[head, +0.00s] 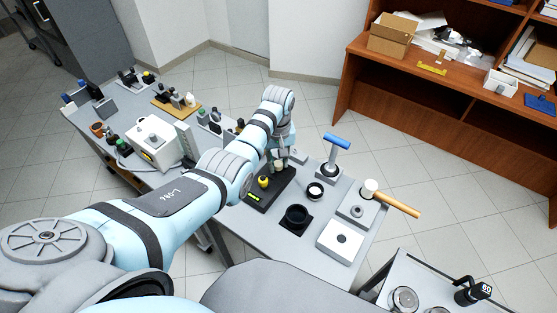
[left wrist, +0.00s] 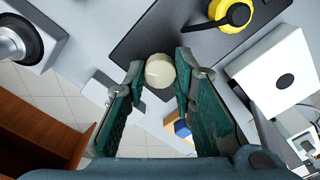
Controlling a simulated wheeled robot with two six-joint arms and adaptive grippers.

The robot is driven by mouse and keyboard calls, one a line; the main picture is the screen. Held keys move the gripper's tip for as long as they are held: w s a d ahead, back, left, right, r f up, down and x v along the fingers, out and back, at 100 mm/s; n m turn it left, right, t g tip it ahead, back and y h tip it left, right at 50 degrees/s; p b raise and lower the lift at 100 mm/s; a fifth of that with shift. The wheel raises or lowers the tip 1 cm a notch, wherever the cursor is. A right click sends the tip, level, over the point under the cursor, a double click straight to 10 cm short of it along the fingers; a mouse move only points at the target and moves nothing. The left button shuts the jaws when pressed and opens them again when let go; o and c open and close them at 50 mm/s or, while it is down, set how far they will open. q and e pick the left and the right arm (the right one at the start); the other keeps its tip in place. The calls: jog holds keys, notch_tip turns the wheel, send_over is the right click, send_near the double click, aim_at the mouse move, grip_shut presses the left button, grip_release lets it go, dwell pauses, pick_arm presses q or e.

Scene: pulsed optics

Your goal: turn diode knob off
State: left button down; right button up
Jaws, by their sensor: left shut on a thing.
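A black control plate (head: 268,190) lies on the grey table in the head view. It carries a yellow knob (head: 263,181) and a cream, round-topped knob (head: 278,166). My left gripper (head: 279,155) reaches down over the cream knob at the plate's far end. In the left wrist view, the cream knob (left wrist: 160,71) sits between the two green-padded fingertips, and my left gripper is shut on it. The yellow knob (left wrist: 232,14) stands apart from the fingers there. No label on the knobs is readable, and my forearm hides part of the table. My right gripper is not in view.
A blue-handled T-shaped part (head: 335,145), a black ring mount (head: 297,217), a wooden-handled mallet (head: 392,198) and a white block (head: 341,241) stand right of the plate. A white box instrument (head: 153,142) stands left. A brown shelf (head: 455,110) is behind.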

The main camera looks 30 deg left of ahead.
pick_arm(q)
jog(key=shift+r, duration=0.1)
jog(key=shift+r+n+p, duration=0.1)
jog(key=shift+n+p, duration=0.7)
jog(key=shift+n, duration=0.2)
jog(key=shift+n+p, duration=0.65)
jog(key=shift+n, duration=0.55)
jog(key=n+p, duration=0.1)
jog(key=n, duration=0.2)
jog(key=shift+n, duration=0.3)
jog(key=shift+n+p, duration=0.3)
jog(key=shift+n, duration=1.6)
jog(key=c, duration=1.3)
grip_release()
jog(key=shift+c, duration=0.2)
